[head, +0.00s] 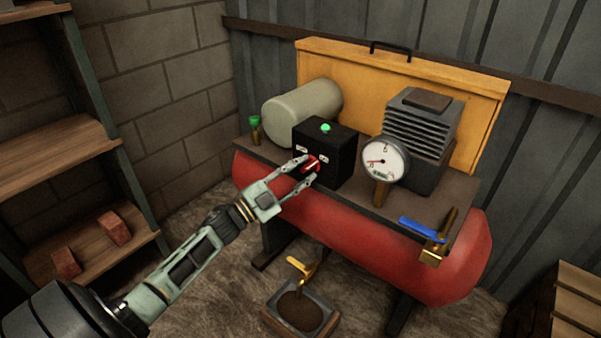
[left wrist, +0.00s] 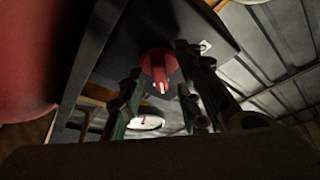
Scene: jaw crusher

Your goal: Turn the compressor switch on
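The compressor has a red tank (head: 350,235) with a black switch box (head: 340,150) on its top plate. A red rotary switch (head: 310,164) with a white mark sits on the box's front face. My left gripper (head: 307,170) is at this face, with one finger on each side of the switch. In the left wrist view the red switch (left wrist: 158,66) shows between the two spread fingers (left wrist: 158,85), with narrow gaps beside it. Contact cannot be told. A green button or lamp (head: 326,128) is on top of the box. My right gripper is out of view.
A pressure gauge (head: 385,160) stands right of the box, and a blue-handled valve (head: 423,229) is at the tank's right end. A yellow-handled drain valve (head: 301,267) hangs below, over a tray (head: 270,318). Wooden shelves (head: 55,150) stand at left.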

